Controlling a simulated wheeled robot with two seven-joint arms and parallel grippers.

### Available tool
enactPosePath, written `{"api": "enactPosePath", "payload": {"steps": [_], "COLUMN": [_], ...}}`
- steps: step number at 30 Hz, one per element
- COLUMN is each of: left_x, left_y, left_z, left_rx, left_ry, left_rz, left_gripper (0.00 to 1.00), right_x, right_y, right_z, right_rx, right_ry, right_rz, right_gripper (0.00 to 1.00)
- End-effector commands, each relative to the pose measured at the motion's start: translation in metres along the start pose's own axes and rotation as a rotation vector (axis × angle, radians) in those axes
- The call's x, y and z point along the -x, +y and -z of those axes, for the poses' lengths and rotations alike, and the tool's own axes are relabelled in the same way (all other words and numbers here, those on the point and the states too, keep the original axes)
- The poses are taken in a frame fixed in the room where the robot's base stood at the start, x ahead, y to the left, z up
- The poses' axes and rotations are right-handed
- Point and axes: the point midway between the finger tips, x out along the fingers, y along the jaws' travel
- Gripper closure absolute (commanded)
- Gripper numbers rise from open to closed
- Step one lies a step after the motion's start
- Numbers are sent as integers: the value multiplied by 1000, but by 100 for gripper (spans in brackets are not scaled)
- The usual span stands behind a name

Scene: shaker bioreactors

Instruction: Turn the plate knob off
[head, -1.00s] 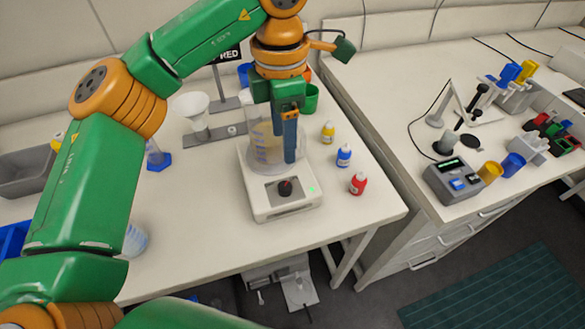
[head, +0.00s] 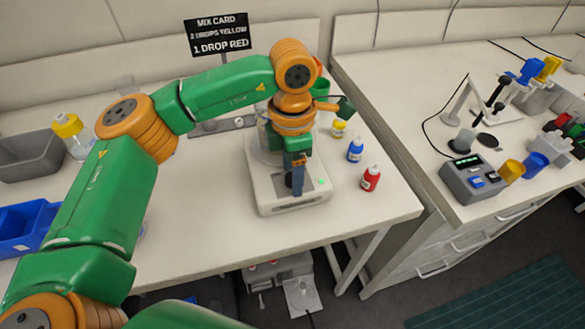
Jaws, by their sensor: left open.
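The white stirring plate (head: 262,198) stands near the table's front edge, with a small green light (head: 321,182) lit on its front panel. A clear beaker (head: 264,137) sits on the plate, mostly hidden behind my left arm. My left gripper (head: 298,189) points down over the front panel, at the knob. My right gripper is not in view.
Yellow (head: 339,128), blue (head: 355,150) and red (head: 371,179) dropper bottles stand right of the plate. A mix card (head: 217,33) stands behind. Grey (head: 30,157) and blue (head: 25,228) bins are at the left. The table left of the plate is largely clear.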

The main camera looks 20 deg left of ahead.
Motion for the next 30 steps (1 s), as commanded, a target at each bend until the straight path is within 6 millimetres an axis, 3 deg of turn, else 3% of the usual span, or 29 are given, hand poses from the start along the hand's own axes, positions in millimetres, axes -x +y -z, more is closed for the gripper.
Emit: {"api": "enactPosePath", "payload": {"steps": [2,9,20,30], "left_x": [0,0,-1,-2], "left_y": [0,0,0,0], "left_z": [0,0,0,0], "left_rx": [0,0,38,274], "left_ry": [0,0,1,-1], "left_rz": [0,0,0,0], "left_gripper": [33,98,100,100], "right_x": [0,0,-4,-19], "right_y": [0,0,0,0], "right_z": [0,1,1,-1], "right_rx": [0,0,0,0], "right_ry": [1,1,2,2], "right_rz": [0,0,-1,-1], "right_gripper": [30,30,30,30]}}
